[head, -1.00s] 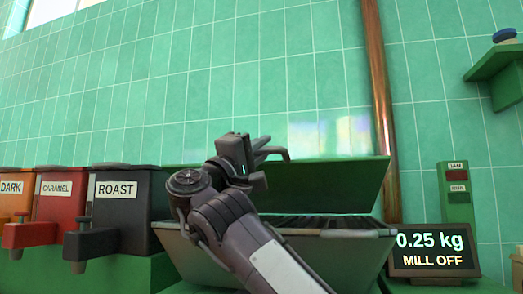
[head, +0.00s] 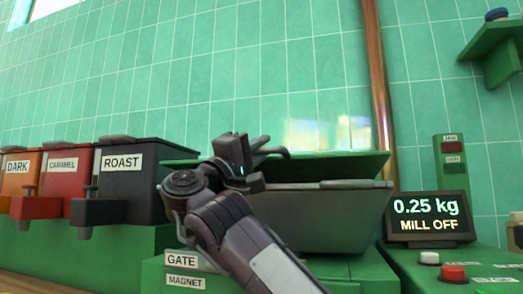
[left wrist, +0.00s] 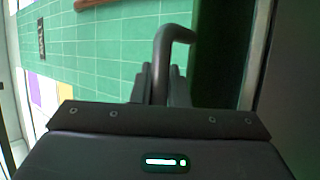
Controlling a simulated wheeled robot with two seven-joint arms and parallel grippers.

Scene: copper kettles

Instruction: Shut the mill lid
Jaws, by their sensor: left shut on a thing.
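The mill lid (head: 345,167) is a green panel over the grey mill hopper (head: 345,220) in the head view. It is low and tilted, with its visible edge above the hopper's rim. My left gripper (head: 258,152) is shut on the dark bent lid handle (head: 277,151). In the left wrist view the handle (left wrist: 176,35) rises from between the fingers of the left gripper (left wrist: 160,85), beside the dark green lid (left wrist: 222,60). My left arm hides part of the hopper and lid. My right gripper is not in view.
Labelled bins stand at the left: DARK (head: 20,165), CARAMEL (head: 66,180) and ROAST (head: 130,185). A display (head: 430,217) reads 0.25 kg, MILL OFF. A red button (head: 453,273) is in front of it. A copper pipe (head: 378,90) runs up the wall.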

